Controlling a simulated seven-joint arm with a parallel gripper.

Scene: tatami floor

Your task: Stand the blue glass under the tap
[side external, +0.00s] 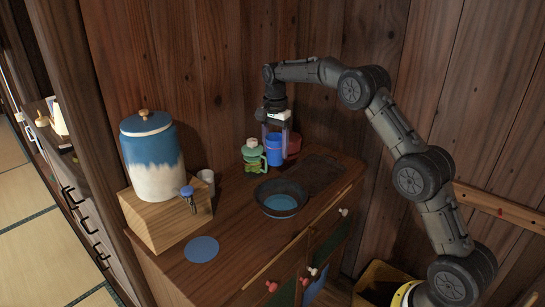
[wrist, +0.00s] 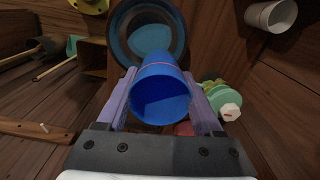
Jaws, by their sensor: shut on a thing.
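The blue glass (side external: 274,151) is upright between the purplish fingers of my gripper (side external: 274,141), above the back part of the cabinet top. In the wrist view the glass (wrist: 160,95) sits between both fingers of my gripper (wrist: 160,108), which is shut on it; a pinkish line runs round its far part. The tap (side external: 188,194) has a blue knob and sticks out from the blue and white dispenser (side external: 152,160) on a wooden block. A flat blue disc (side external: 201,249) lies on the cabinet top below and in front of the tap.
A dark bowl with blue inside (side external: 281,199) stands between my gripper and the cabinet's front edge. A green bottle (side external: 253,157) stands left of the glass, a red thing (side external: 293,145) right of it. A pale cup (side external: 206,181) stands beside the dispenser.

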